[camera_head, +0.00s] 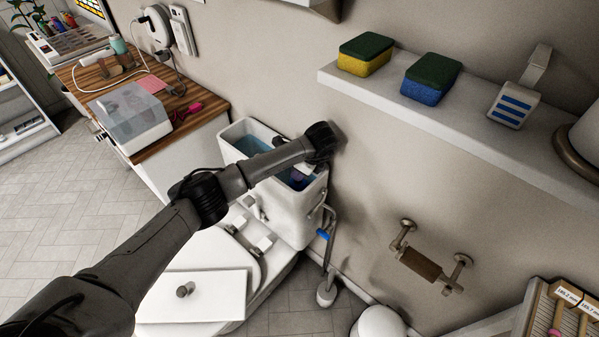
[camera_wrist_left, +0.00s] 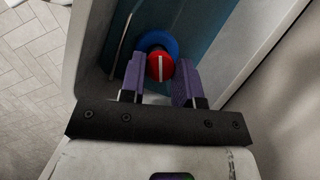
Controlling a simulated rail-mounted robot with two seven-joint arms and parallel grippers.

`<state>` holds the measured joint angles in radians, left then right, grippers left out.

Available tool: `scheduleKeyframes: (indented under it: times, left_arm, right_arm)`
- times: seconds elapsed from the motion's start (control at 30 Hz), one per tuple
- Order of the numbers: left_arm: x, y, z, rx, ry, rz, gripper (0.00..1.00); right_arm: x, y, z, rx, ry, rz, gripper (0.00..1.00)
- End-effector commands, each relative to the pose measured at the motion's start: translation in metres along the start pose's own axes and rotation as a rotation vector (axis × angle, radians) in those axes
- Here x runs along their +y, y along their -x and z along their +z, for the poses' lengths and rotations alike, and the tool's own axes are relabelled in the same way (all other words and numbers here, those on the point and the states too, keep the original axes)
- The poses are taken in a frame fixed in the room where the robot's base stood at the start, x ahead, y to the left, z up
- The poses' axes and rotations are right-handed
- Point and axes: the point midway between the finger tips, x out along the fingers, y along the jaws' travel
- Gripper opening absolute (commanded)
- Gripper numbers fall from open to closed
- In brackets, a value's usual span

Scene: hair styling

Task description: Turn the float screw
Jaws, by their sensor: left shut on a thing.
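The float screw (camera_wrist_left: 160,66) is a red round head with a white slot line, in front of a blue round part (camera_wrist_left: 155,41), in the left wrist view. My left gripper (camera_wrist_left: 159,76) has its two purple fingers on either side of the red head and is shut on it. In the head view my left arm reaches over the open toilet tank (camera_head: 291,227), and the gripper (camera_head: 300,179) points down into its right part. The arm hides much of the screw there. My right gripper is not in view.
Blue water (camera_head: 252,146) shows in the tank, whose walls stand close around the gripper. The tank lid (camera_head: 215,300) with a knob lies on the toilet seat. A shelf (camera_head: 400,105) with sponges is on the wall to the right, and a wooden counter (camera_head: 200,105) stands at left.

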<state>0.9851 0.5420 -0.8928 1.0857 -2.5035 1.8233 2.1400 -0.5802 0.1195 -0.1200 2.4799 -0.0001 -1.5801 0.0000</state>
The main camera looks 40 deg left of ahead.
Motion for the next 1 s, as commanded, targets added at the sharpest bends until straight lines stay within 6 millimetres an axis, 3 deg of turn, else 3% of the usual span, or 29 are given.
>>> scheduleKeyframes:
  times: [0.5, 1.0]
  left_arm:
    - [-0.0025, -0.0006, -0.0002, -0.005, 0.309, 0.127, 0.06]
    - [-0.0026, -0.001, -0.0002, -0.006, 0.377, 0.156, 0.06]
  right_arm:
    - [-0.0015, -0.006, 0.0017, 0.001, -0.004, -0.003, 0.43]
    - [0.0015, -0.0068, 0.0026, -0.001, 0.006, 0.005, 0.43]
